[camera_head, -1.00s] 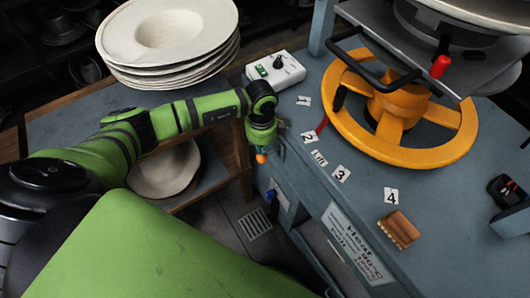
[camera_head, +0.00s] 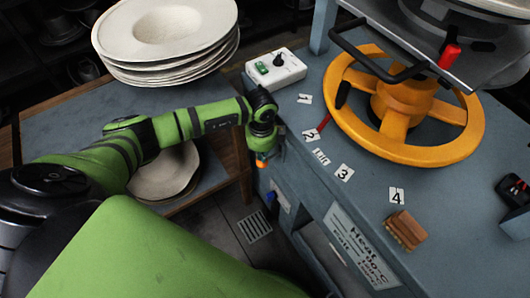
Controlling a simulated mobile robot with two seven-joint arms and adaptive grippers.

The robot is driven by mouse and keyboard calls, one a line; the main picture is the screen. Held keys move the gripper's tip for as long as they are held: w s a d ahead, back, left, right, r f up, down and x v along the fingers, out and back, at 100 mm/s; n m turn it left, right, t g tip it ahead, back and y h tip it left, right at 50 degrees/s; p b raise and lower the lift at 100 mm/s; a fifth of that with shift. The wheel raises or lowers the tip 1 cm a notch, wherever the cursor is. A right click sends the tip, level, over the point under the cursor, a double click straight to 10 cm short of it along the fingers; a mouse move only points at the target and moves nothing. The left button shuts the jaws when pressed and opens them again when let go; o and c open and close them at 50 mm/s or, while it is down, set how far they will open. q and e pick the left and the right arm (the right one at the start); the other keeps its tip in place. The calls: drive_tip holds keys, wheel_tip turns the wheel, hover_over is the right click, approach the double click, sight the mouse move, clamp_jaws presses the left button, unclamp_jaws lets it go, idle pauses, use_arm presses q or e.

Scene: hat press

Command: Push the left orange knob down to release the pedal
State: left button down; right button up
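A small orange knob (camera_head: 262,163) shows at the left edge of the press table, just under the end of my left arm. Only part of it is visible. My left gripper (camera_head: 263,150) points down over it, at or very near its top. I cannot tell whether they touch. The fingers are too small and hidden to show whether they are open. The pedal cannot be made out. My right gripper is out of view.
The press table carries a yellow wheel (camera_head: 410,153), a white switch box (camera_head: 276,68), numbered labels and a wooden brush (camera_head: 405,230). Stacked white hats (camera_head: 165,30) stand on a side table at upper left. A blue part (camera_head: 271,197) sits below the knob.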

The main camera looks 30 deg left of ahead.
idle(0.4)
use_arm(q)
wheel_tip(320, 180, up, 8)
drive_tip(key=p, duration=0.7)
drive_tip(key=shift+p, duration=0.35)
idle(0.5)
